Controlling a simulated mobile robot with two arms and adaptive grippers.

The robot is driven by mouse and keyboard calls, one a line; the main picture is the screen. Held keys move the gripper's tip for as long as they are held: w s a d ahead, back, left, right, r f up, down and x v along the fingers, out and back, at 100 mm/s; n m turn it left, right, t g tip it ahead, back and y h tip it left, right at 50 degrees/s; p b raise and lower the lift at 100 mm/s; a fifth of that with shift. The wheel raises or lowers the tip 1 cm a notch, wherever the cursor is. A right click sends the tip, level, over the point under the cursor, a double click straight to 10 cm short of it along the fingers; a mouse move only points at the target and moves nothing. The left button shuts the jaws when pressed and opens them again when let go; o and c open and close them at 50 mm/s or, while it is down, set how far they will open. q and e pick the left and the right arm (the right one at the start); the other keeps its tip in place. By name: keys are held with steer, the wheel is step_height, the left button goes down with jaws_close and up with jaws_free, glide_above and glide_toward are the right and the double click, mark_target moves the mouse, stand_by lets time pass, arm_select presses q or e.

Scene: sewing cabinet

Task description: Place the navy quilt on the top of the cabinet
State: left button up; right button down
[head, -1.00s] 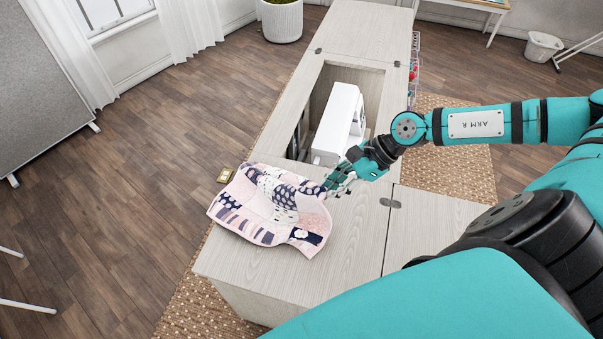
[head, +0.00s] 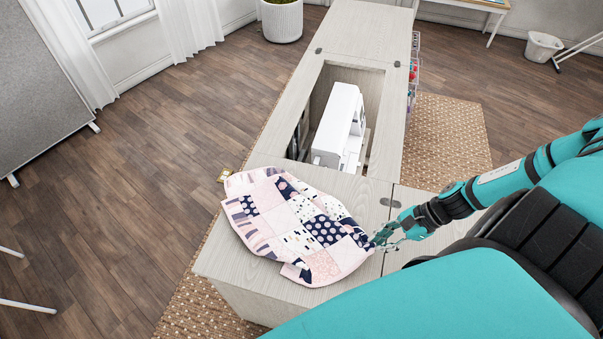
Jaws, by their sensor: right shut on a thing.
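The navy quilt (head: 291,222), a patchwork of pink, white and navy squares, lies mostly spread on the near part of the cabinet top (head: 240,268). Its left edge reaches the cabinet's left edge. My right gripper (head: 384,237) is shut on the quilt's right corner, near the seam by a hinge. The fingers are small in the picture and partly cover that corner. My left gripper is not in view.
A white sewing machine (head: 340,125) sits in the open well behind the quilt. A side leaf (head: 440,205) adjoins the cabinet at right. A woven rug (head: 450,140) lies underneath.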

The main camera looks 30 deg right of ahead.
steer(key=s+d+f, duration=0.1)
steer(key=s+f, duration=0.2)
steer(key=s+d+f, duration=0.1)
steer(key=s+f, duration=0.1)
steer(key=shift+s+d+f, duration=0.1)
steer(key=shift+d+f, duration=0.1)
steer(key=shift+d, duration=0.15)
steer(key=c, duration=1.1)
jaws_free()
